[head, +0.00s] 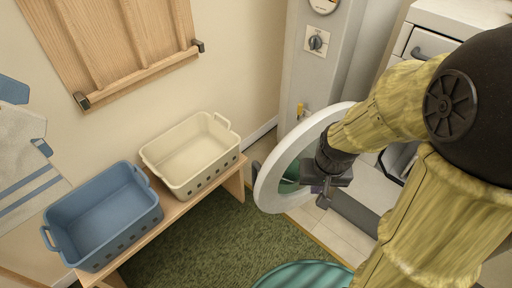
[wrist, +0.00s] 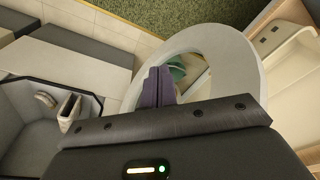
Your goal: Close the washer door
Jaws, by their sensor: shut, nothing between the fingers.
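The washer door (head: 268,182) is a round white ring with a greenish glass middle, in the centre-right of the head view. It stands swung open, edge outward. It also shows in the wrist view (wrist: 242,65) as a pale ring just beyond my fingers. My gripper (head: 325,193) is shut and empty, in front of the door's face at its right side in the head view. In the wrist view its purple fingers (wrist: 158,84) overlap the ring's opening; I cannot tell whether they touch the door. My arm hides much of the washer's front.
A wooden bench (head: 233,184) holds a cream basket (head: 150,158) and a blue basket (head: 152,219) at left. A green rug (head: 205,245) lies before it. A teal ribbed object (head: 303,276) is at the bottom. A white cabinet (head: 462,18) stands upper right.

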